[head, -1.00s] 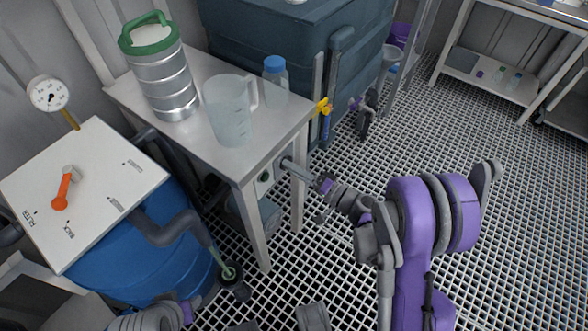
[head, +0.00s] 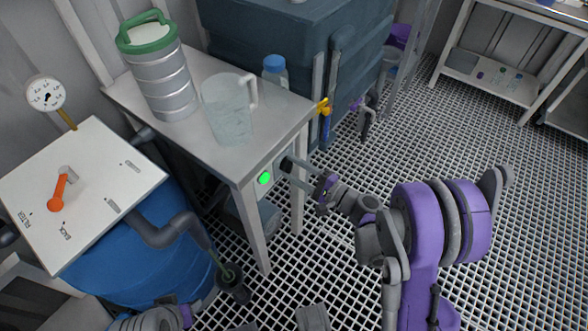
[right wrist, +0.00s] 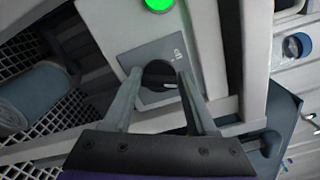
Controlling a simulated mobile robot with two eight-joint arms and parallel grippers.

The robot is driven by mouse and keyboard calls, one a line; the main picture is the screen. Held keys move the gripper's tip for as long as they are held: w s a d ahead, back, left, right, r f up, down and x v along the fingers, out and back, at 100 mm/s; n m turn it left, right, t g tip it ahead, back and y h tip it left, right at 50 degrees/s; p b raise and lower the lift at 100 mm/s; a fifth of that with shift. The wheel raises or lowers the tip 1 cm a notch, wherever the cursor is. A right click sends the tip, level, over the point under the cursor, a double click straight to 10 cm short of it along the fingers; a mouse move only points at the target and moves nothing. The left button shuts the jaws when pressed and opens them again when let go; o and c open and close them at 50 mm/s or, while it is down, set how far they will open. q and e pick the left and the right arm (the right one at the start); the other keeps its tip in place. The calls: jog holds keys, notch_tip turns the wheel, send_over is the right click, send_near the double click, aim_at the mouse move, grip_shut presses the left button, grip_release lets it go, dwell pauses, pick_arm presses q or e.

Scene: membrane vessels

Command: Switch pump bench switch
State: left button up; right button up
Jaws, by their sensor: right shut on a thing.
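The pump bench switch is a dark round knob (right wrist: 159,72) on a grey plate (right wrist: 151,49) fixed to the bench's pale panel. My right gripper (right wrist: 158,82) has one finger on each side of the knob and is shut on it. In the head view the right gripper (head: 294,164) reaches the panel under the bench top from the right, and its fingers partly hide the knob. A round lamp (head: 265,178) beside the switch glows green, and it also shows in the right wrist view (right wrist: 158,4).
On the bench top (head: 180,128) stand a metal canister with a green lid (head: 160,75), a clear jug (head: 229,112) and a blue-capped bottle (head: 275,72). A blue barrel (head: 130,255) stands left. The grid floor at right is clear.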

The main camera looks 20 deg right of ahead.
jog(key=shift+m, duration=0.5)
jog(key=o, duration=1.4)
jog(key=shift+c, duration=0.2)
jog(key=p+v, duration=0.1)
jog(key=v, duration=0.9)
jog(key=shift+s+d, duration=0.25)
jog(key=shift+s, duration=0.1)
